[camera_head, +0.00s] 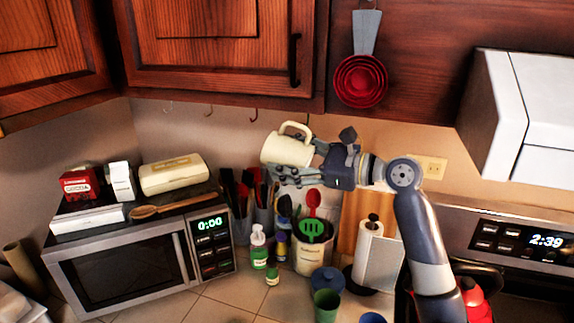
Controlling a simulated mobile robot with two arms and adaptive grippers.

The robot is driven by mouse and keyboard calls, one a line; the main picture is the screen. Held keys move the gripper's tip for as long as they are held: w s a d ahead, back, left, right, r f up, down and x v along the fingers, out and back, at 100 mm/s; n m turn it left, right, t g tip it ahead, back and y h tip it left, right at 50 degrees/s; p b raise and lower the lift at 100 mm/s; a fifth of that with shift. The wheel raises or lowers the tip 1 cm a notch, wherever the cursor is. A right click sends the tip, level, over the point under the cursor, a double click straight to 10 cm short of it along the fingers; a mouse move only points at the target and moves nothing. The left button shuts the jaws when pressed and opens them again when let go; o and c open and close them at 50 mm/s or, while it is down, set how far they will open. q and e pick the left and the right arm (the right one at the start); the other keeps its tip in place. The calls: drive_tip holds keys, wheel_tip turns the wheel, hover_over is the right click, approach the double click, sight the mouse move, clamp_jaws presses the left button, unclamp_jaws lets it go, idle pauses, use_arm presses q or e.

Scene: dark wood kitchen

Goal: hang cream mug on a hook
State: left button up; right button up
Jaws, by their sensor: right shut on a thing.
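The cream mug (285,151) is in the upper middle of the head view, in the air below the cabinet. It is tilted, with its handle pointing up. My right gripper (312,165) is shut on the mug from the right side; the exact finger contact is hard to make out. Several small hooks hang under the cabinet edge, one hook (253,116) just up and left of the mug, another hook (208,110) further left. They look empty. The mug appears apart from the hooks. My left gripper is not in view.
A microwave (125,267) with boxes on top stands at left. Utensil crocks (309,262), bottles (258,247) and a paper towel roll (367,252) crowd the counter below. Red measuring cups (361,80) hang at the upper right. The range hood (530,115) juts out at right.

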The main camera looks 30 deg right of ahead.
drive_tip(key=w+d+f, duration=0.1)
drive_tip(key=w+d, duration=0.3)
drive_tip(key=shift+d+b, duration=0.35)
drive_tip(key=shift+b, duration=0.1)
idle(0.5)
idle(0.4)
drive_tip(key=o, duration=1.4)
drive_tip(key=shift+s, duration=0.1)
drive_tip(key=shift+f, duration=0.15)
drive_tip(key=v, duration=1.2)
